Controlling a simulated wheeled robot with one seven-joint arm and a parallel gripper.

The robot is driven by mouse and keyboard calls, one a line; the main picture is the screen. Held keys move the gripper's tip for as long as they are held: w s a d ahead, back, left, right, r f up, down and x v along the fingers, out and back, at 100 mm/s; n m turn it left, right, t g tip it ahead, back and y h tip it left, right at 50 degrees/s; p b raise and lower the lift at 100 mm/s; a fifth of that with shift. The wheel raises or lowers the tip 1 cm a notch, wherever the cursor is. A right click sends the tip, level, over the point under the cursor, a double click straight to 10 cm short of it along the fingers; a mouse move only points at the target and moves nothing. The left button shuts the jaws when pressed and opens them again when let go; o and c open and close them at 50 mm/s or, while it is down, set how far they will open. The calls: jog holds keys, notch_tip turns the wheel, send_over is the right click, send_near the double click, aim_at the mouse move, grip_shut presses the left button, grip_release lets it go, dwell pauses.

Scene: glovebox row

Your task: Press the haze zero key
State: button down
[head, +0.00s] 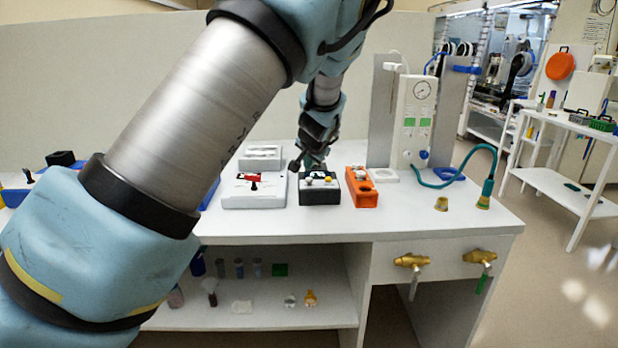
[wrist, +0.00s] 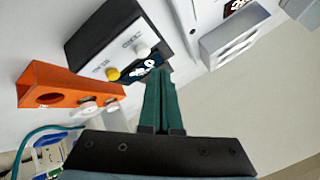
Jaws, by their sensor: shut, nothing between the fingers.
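A black-and-white instrument box (head: 319,196) stands on the white bench, with a small lit display (wrist: 148,70) on its face. In the wrist view the box (wrist: 100,30) carries a yellow key (wrist: 113,74) and a white key (wrist: 142,50), each beside a small label too blurred to read. I cannot tell from the labels which is the haze zero key. My gripper (head: 310,164) is above the rear of the box. In the wrist view its green fingers (wrist: 158,78) are shut and empty, their tips over the display's edge, near both keys. I cannot tell whether they touch anything.
An orange block with a round hole (head: 362,188) stands close to the right of the box. A white unit with a red part (head: 254,190) is at its left. A gauge stand (head: 414,120) with a teal hose (head: 465,165) stands farther right.

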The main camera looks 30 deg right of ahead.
notch_tip(320, 180, up, 4)
jog(key=shift+f+p, duration=0.1)
jog(key=shift+p, duration=0.85)
jog(key=a+n, duration=0.1)
jog(key=a, duration=0.3)
jog(key=w+a+f+n+g+y, duration=0.1)
jog(key=a, duration=0.3)
jog(key=w+a+f, duration=0.1)
jog(key=a, duration=0.3)
jog(key=shift+n+y, duration=0.3)
jog(key=shift+n, duration=0.1)
jog(key=s+a+f+n+g+y, duration=0.1)
jog(key=s+a+n, duration=0.1)
jog(key=a, duration=0.5)
jog(key=s+a+f+n+g, duration=0.1)
jog(key=a+n+g, duration=0.1)
jog(key=a, duration=0.5)
jog(key=s+a+n+g, duration=0.3)
jog(key=s+a+n, duration=0.1)
jog(key=s+a, duration=1.3)
jog(key=shift+s+a+n, duration=0.3)
jog(key=shift+a+n, duration=0.1)
jog(key=shift+a, duration=0.15)
